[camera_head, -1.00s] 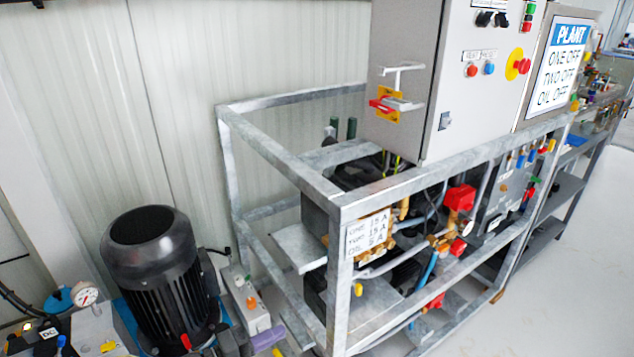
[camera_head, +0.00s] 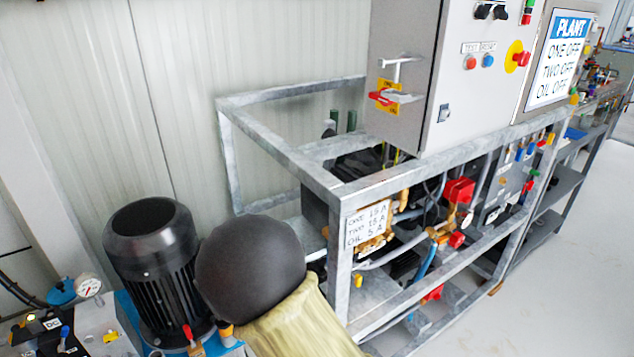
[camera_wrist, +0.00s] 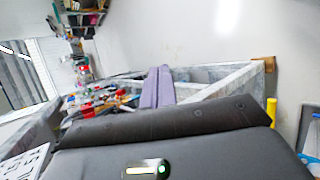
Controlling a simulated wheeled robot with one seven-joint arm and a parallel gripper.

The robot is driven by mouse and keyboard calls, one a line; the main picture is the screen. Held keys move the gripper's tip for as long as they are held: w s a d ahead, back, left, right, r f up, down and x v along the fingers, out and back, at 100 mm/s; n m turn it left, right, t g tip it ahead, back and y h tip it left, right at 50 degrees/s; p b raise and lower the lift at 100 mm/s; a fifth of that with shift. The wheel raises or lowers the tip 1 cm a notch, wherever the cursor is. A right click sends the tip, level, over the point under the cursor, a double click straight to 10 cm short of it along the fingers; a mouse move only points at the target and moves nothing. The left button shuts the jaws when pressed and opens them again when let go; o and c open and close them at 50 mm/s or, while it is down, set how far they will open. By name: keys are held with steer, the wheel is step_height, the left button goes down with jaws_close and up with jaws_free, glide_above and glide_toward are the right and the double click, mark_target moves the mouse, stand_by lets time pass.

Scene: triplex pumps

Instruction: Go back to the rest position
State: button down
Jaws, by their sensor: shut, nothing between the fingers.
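My gripper (camera_wrist: 160,72) shows in the wrist view as two purple fingers lying side by side, shut with nothing between them. They point away from the dark grey hand, which carries a small lit green light. Beyond the fingers are grey metal frame rails and a pale surface. In the head view the gripper does not show. A dark rounded part of my arm with a beige sleeve is at the bottom middle, in front of the pump frame's lower left part.
A grey metal frame (camera_head: 268,143) with pipes and red valves fills the middle. A control cabinet (camera_head: 462,80) stands above it. A black motor (camera_head: 150,265) and a pressure gauge (camera_head: 88,285) are at left. Pale floor (camera_head: 585,265) is clear at right.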

steer(key=s+d+r+m+t+y, duration=0.1)
steer(key=s+d+r+m+y, duration=0.15)
steer(key=d+y, duration=0.3)
steer(key=s+d+r+m+t+y, duration=0.1)
steer(key=s+d+r+m+y, duration=0.1)
steer(key=d+r+y, duration=0.3)
steer(key=w+p+v, duration=0.2)
steer(key=p+v, duration=0.9)
steer(key=p, duration=0.1)
steer(key=w+r+p+v, duration=0.1)
steer(key=w+p+v, duration=0.2)
steer(key=p+v, duration=0.8)
steer(key=shift+d+r+p, duration=0.2)
steer(key=shift+d+p, duration=0.15)
steer(key=shift+p, duration=0.15)
